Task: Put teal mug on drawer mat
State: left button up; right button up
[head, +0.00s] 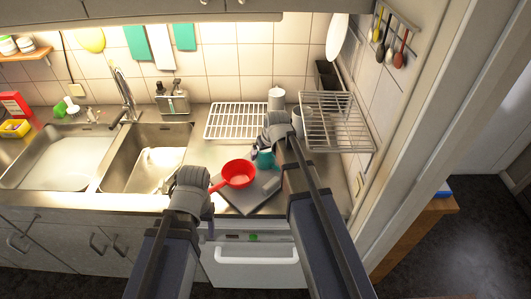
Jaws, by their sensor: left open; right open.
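The teal mug (266,159) stands on the counter beside the red pan, partly covered by my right gripper. My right gripper (258,150) is open at the mug's upper left side; I cannot tell whether it touches the mug. My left gripper (209,201) is open near the end of the red pan's handle, apart from the mug. No drawer mat can be made out. A white front with a bar handle (257,261) shows below the counter, between my arms.
The red pan (238,174) rests over a grey slab (242,203). A white wire rack (236,121) lies behind, and a raised wire shelf (338,122) stands right. A white canister (276,98) stands at the back. Sink basins (150,160) lie left.

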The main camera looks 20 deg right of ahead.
jog(key=shift+r, duration=0.1)
jog(key=shift+p+v, duration=0.8)
jog(key=shift+p, duration=0.05)
jog(key=p+v, duration=1)
jog(key=v, duration=0.1)
jog(key=s+a+f+n+g+h, duration=0.1)
jog(key=s+a+g, duration=0.1)
jog(key=s+a, duration=0.5)
jog(key=s+a+f+n+g, duration=0.1)
jog(key=s+a+g, duration=0.1)
jog(key=s+a, duration=0.5)
jog(key=s, duration=0.5)
jog(key=shift+g+h, duration=0.4)
jog(key=shift+w, duration=0.1)
notch_tip(320, 180, down, 8)
jog(key=b, duration=0.8)
